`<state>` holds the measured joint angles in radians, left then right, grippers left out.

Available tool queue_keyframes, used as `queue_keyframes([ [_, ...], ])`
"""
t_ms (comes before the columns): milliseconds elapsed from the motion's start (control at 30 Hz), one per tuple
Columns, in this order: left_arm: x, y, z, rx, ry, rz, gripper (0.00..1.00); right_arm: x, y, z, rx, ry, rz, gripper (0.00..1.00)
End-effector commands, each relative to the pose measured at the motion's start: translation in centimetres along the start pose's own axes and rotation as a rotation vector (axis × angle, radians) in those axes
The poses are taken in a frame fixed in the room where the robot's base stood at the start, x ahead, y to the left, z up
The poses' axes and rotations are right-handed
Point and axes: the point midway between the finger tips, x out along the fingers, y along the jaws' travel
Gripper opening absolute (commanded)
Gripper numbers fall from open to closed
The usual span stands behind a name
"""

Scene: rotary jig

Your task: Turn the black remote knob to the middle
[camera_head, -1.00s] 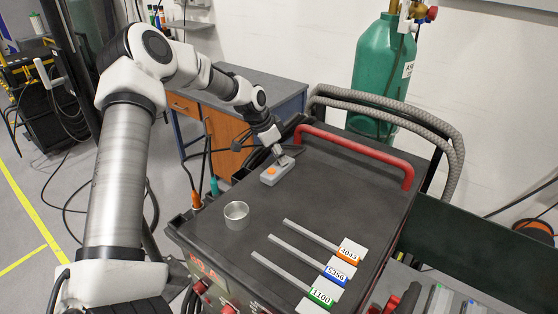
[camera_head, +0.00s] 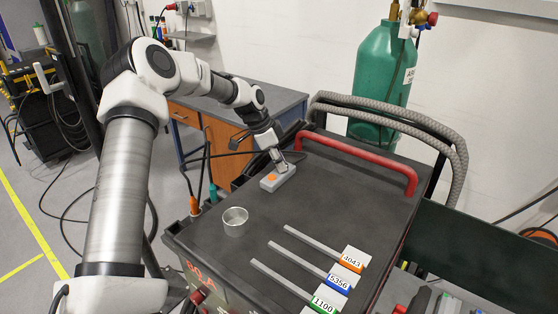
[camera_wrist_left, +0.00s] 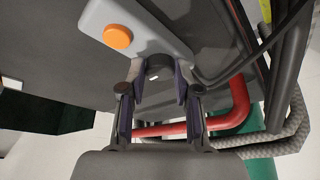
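The grey remote (camera_head: 277,178) lies on the dark cart top near its far left corner. It has an orange button (camera_wrist_left: 118,37), and its black knob (camera_wrist_left: 156,68) shows in the left wrist view. My left gripper (camera_head: 280,164) is at the knob end of the remote, pointing down. In the left wrist view its two fingers (camera_wrist_left: 159,72) are apart, one on each side of the knob. I cannot tell whether they touch it. The knob's pointer direction is not clear. My right gripper is not in view.
A metal cup (camera_head: 235,221) stands on the cart nearer than the remote. Several rods with tags, including an orange one (camera_head: 351,262), lie to the right. A red handle bar (camera_head: 365,160) runs along the far edge. A green gas cylinder (camera_head: 383,75) stands behind.

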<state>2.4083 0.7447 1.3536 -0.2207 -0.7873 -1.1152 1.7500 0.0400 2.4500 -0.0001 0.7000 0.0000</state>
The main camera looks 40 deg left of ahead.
Motion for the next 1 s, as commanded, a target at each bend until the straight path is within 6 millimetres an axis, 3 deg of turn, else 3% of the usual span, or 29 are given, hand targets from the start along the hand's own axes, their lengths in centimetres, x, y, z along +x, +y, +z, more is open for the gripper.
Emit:
queue_keyframes([
  [67, 0.2, 0.1, 0.2, -0.001, -0.003, 0.005, 0.57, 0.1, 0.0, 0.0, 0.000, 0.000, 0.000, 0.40],
  [433, -0.6, -0.1, -0.1, -0.001, 0.003, -0.002, 0.57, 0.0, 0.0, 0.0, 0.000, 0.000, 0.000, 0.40],
  [567, -2.9, -0.1, -0.1, -0.001, 0.007, -0.004, 0.57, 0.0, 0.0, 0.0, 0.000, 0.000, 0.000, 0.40],
  [800, -8.9, -0.2, -0.1, -0.002, 0.004, -0.002, 0.57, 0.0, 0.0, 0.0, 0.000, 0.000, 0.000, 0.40],
  [1000, -11.6, -0.1, 0.0, -0.001, 0.000, 0.002, 0.57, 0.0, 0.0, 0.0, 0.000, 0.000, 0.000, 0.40],
])
